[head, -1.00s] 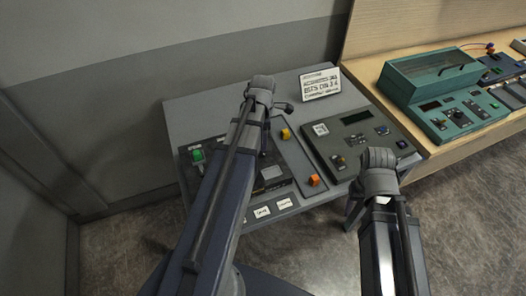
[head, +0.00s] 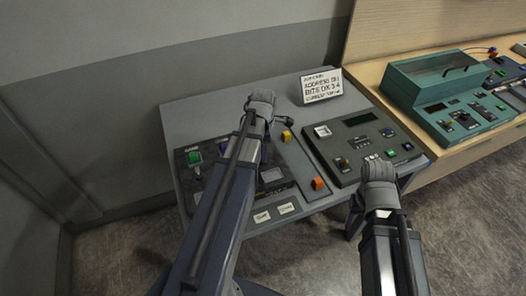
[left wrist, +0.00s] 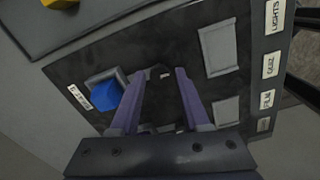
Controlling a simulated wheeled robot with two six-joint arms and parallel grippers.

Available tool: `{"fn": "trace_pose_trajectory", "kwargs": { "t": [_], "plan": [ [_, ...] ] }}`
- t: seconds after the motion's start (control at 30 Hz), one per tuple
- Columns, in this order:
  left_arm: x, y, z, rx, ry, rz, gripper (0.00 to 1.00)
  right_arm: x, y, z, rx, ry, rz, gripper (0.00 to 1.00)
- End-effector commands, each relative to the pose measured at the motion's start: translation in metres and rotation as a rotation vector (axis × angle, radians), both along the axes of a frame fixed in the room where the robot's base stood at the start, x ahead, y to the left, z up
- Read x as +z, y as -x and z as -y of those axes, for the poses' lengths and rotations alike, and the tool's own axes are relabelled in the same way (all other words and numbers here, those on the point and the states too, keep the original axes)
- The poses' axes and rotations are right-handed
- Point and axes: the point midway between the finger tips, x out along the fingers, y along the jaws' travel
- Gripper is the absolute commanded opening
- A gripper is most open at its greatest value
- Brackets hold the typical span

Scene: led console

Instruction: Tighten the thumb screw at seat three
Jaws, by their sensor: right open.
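A dark panel (head: 290,192) lies on the grey console, largely behind my left arm in the head view. The left wrist view shows its blue block (left wrist: 107,95) in a socket, with a pale empty-looking recess (left wrist: 219,47) to the right. I cannot make out the thumb screw or which seat is three. My left gripper (left wrist: 165,72) is over this panel, its purple fingers apart with nothing clear between them. In the head view its wrist hides its fingers. My right gripper (head: 377,160) is by the front edge of the right-hand module and is open; its fingers are hardly visible.
A control module (head: 358,121) with a display and buttons is on the console's right. A printed card (head: 322,86) stands at the back. A teal console (head: 440,80) is on the wooden bench to the right.

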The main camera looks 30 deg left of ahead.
Motion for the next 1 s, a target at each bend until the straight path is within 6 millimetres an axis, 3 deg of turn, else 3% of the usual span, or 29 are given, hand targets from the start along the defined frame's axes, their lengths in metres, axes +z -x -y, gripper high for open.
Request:
{"fn": "trace_pose_trajectory", "kwargs": {
  "t": [0.03,0.4,0.77,1.0],
  "plan": [
    [0.0,0.0,0.0,0.0,0.0,0.0,0.39,0.0,0.0,0.0,0.0,0.0,0.0,0.62],
    [-0.0001,0.0001,-0.0001,0.0,0.0,0.0,0.0,-0.0001,0.0,0.0,0.0,0.0,0.0,0.62],
    [-0.0001,0.0001,-0.0001,-0.009,0.0,0.0,0.0,-0.0001,0.0,0.0,0.0,0.0,0.0,0.62],
    [-0.0001,-0.0001,-0.0001,-0.103,0.0,0.0,0.0,-0.0001,0.0,0.0,0.0,0.0,0.0,0.62]
  ]
}}
